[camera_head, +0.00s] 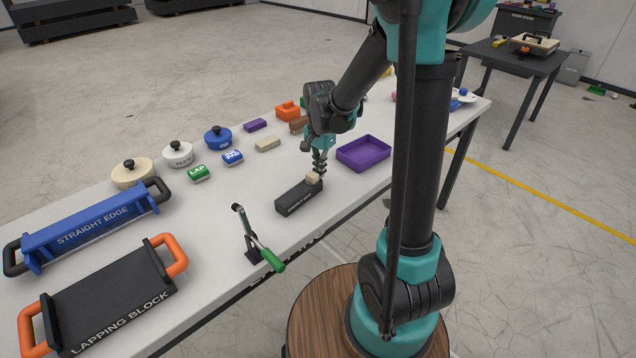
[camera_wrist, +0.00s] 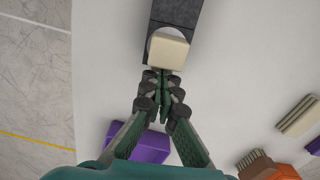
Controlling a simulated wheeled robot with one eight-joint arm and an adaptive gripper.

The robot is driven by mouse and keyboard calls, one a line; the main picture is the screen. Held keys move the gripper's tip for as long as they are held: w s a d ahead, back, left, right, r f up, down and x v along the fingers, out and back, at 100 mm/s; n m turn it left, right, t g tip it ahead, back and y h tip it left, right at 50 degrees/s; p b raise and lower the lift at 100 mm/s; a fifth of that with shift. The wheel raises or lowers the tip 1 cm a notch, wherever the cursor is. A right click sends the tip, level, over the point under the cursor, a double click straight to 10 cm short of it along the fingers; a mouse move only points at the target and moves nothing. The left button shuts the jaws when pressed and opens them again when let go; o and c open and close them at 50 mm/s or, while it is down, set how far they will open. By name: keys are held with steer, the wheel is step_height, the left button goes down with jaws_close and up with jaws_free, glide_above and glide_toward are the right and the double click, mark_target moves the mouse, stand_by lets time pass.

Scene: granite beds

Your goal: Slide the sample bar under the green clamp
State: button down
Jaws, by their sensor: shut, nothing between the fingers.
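The sample bar (camera_head: 295,198) is a dark block with pale lettering, lying on the white table. A beige block (camera_head: 313,177) sits at its right end; the wrist view shows this beige block (camera_wrist: 168,50) at the near end of the dark bar (camera_wrist: 180,12). The green clamp (camera_head: 258,246), a dark lever clamp with a green handle, stands at the table's front edge, left of the bar. My gripper (camera_head: 319,168) points down just behind the beige block. In the wrist view its shut fingers (camera_wrist: 161,78) are empty, close to that block; I cannot tell whether they touch.
A purple tray (camera_head: 363,153) lies right of my gripper. A blue straight edge (camera_head: 90,227) and a lapping block (camera_head: 110,300) lie at the left. Lidded pots (camera_head: 178,154) and small blocks line the back. The table between bar and clamp is clear.

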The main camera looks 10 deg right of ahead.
mark_target(309, 176)
steer(key=shift+s+a, duration=0.4)
steer(key=shift+s, duration=0.05)
steer(key=shift+s+a, duration=0.2)
steer(key=shift+a, duration=0.1)
steer(key=shift+s+a, duration=0.2)
steer(key=shift+a, duration=0.05)
steer(key=shift+s+a, duration=0.25)
steer(key=shift+s+a, duration=0.2)
steer(key=shift+s, duration=0.05)
steer(key=shift+s+a, duration=0.2)
steer(key=shift+a, duration=0.1)
steer(key=shift+s+a, duration=0.9)
steer(key=shift+a, duration=0.1)
steer(key=shift+s+a, duration=0.2)
steer(key=shift+a, duration=0.05)
steer(key=shift+s+a, duration=0.25)
